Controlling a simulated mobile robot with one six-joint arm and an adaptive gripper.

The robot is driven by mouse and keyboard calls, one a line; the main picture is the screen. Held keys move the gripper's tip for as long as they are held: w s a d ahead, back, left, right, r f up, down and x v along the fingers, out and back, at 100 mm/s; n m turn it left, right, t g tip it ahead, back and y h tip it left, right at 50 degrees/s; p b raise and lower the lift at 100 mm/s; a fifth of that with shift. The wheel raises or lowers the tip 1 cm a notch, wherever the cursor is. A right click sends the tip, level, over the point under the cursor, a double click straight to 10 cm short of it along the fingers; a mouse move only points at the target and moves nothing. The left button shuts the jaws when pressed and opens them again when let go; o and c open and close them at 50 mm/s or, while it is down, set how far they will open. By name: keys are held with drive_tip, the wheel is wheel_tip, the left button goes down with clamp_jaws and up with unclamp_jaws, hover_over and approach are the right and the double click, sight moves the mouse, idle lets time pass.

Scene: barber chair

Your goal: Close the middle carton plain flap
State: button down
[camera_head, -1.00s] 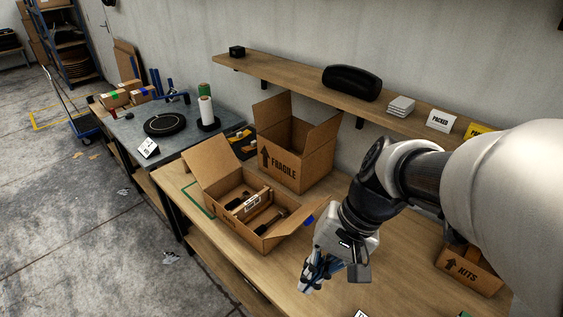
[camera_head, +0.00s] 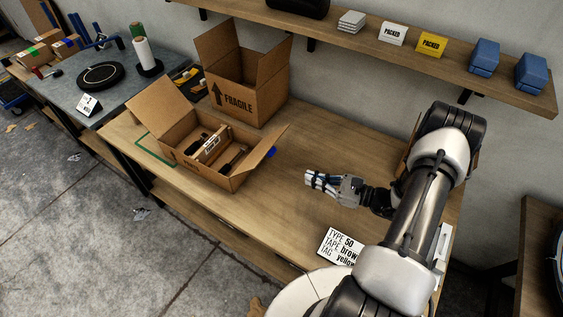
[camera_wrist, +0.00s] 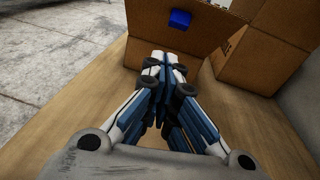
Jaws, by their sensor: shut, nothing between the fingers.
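The middle carton (camera_head: 205,165) is a low brown box on the wooden bench, open at the top, with tools inside. Its plain flap (camera_head: 160,110) stands up and leans outward on the left side. The opposite flap (camera_head: 262,152) sticks up and out on the right and has a blue tab (camera_head: 271,152). This blue tab (camera_wrist: 180,19) also shows at the top of the wrist view. My gripper (camera_head: 308,180) is shut and empty, low over the bench to the right of the carton, pointing toward it and apart from it. The shut fingers fill the middle of the wrist view (camera_wrist: 167,62).
A taller open FRAGILE carton (camera_head: 245,95) stands just behind. A wall shelf (camera_head: 370,48) runs above the bench. A printed card (camera_head: 340,246) lies near the front edge. The bench between my gripper and the carton is clear.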

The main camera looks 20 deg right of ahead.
drive_tip(key=w+a+m+t+h+b, duration=0.1)
drive_tip(key=w+a+b, duration=0.1)
drive_tip(key=w+a, duration=0.4)
drive_tip(key=w, duration=0.4)
drive_tip(key=shift+a+f+m, duration=0.15)
drive_tip(key=shift+f+m, duration=0.05)
drive_tip(key=shift+m, duration=0.1)
drive_tip(key=shift+w+r, duration=0.1)
